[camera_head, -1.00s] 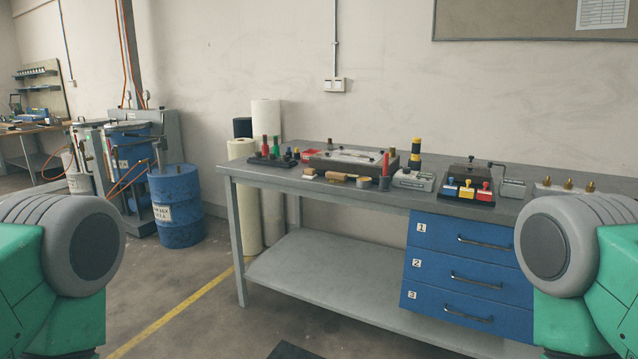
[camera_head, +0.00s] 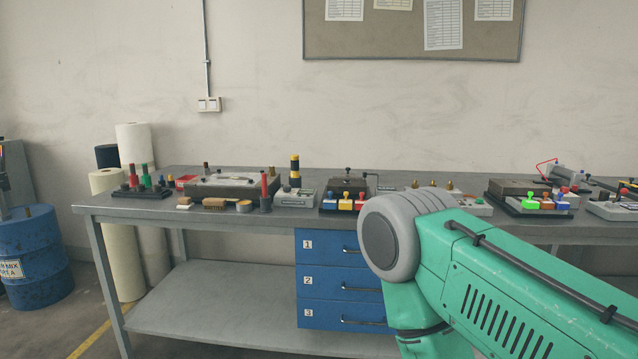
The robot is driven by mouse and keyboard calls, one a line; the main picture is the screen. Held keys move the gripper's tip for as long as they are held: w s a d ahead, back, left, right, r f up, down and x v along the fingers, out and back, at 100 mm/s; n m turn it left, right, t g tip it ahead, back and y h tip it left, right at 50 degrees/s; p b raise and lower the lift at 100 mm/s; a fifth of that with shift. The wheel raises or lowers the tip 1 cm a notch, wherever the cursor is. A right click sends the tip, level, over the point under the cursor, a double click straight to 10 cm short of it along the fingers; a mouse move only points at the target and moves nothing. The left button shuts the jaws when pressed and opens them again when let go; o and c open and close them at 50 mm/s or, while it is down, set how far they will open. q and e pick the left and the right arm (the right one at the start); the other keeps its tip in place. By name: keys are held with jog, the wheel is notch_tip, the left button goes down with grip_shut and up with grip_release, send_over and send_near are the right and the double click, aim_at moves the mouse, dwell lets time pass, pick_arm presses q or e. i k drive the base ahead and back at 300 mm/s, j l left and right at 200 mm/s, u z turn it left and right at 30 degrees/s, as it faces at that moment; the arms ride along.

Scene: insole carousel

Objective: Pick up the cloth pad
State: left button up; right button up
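A small pale, flat piece (camera_head: 184,203), which may be the cloth pad, lies at the front left of the grey workbench top (camera_head: 130,208). It is too small to tell its material. A brown brush-like block (camera_head: 214,203) lies just to its right. Neither of my grippers shows. My green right arm crosses the lower right, in front of the bench, and hides part of the drawers and the bench front. My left arm is out of view.
Near the pale piece stand a rack with red and green handles (camera_head: 145,185), a tray-like fixture (camera_head: 230,186), a round tin (camera_head: 244,206) and a dark cup with a red stick (camera_head: 265,195). Blue drawers (camera_head: 325,283) hang below. A blue drum (camera_head: 35,255) stands left.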

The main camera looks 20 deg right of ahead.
aim_at(185, 202)
jog(key=i+j, duration=0.2)
jog(key=i, duration=0.2)
jog(key=i+j, duration=0.45)
jog(key=i, duration=0.3)
